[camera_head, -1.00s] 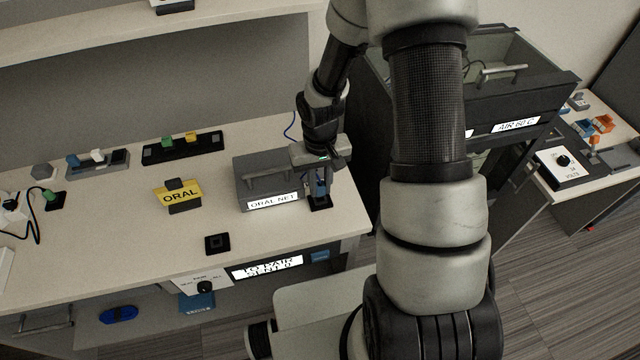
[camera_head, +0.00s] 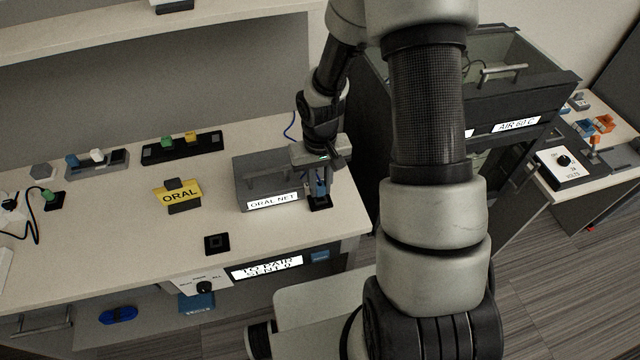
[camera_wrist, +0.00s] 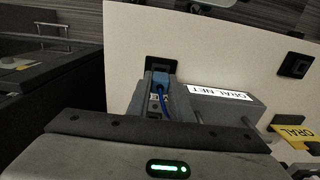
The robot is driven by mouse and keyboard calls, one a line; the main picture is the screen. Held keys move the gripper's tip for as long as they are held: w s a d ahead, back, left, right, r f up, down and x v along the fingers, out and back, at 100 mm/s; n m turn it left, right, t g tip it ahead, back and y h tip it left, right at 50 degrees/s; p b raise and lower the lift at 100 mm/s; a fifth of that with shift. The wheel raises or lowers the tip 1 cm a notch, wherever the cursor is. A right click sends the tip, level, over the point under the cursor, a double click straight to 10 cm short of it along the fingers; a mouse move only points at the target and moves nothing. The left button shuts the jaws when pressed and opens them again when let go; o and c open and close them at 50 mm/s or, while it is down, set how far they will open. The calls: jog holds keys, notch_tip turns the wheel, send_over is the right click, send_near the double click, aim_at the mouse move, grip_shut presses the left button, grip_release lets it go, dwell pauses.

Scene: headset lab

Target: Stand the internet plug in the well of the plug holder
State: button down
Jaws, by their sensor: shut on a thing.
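The internet plug (camera_wrist: 160,80) is blue, with a blue cable, and is held between my gripper's fingers. In the head view the blue plug (camera_head: 321,188) shows below my gripper (camera_head: 318,180). My gripper is shut on it, pointing down. The plug holder (camera_head: 320,204) is a black square at the right front of the bench, directly under the plug. It also shows in the wrist view (camera_wrist: 157,64), just beyond the plug, which overlaps its near edge. The well is hidden, so I cannot tell whether the plug's tip is inside it.
A grey box labelled ORAL NET (camera_head: 262,184) stands close to the left of my gripper. A second black square holder (camera_head: 216,244) sits nearer the front edge. A yellow ORAL sign (camera_head: 178,194) stands farther left. The bench between them is clear.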

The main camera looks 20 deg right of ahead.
jog(key=shift+f+b, duration=0.85)
jog(key=shift+f, duration=0.2)
jog(key=c, duration=1.5)
grip_release()
notch_tip(320, 180, up, 18)
jog(key=shift+f+p, duration=0.25)
jog(key=shift+p, duration=0.7)
jog(key=shift+r, duration=0.1)
notch_tip(320, 180, up, 12)
jog(key=t+p, duration=0.2)
send_over(320, 184)
jog(key=s, duration=0.5)
jog(key=s+r+t+p, duration=0.1)
jog(key=s+r, duration=0.2)
jog(key=s+r+t, duration=0.1)
jog(key=s+r, duration=0.2)
jog(key=s, duration=0.1)
jog(key=s+r+t+p, duration=0.1)
jog(key=s+r, duration=0.2)
jog(key=r, duration=0.1)
jog(key=shift+s+r+t+p, duration=0.1)
jog(key=shift+s+t+p, duration=0.2)
jog(key=shift+s+p, duration=0.05)
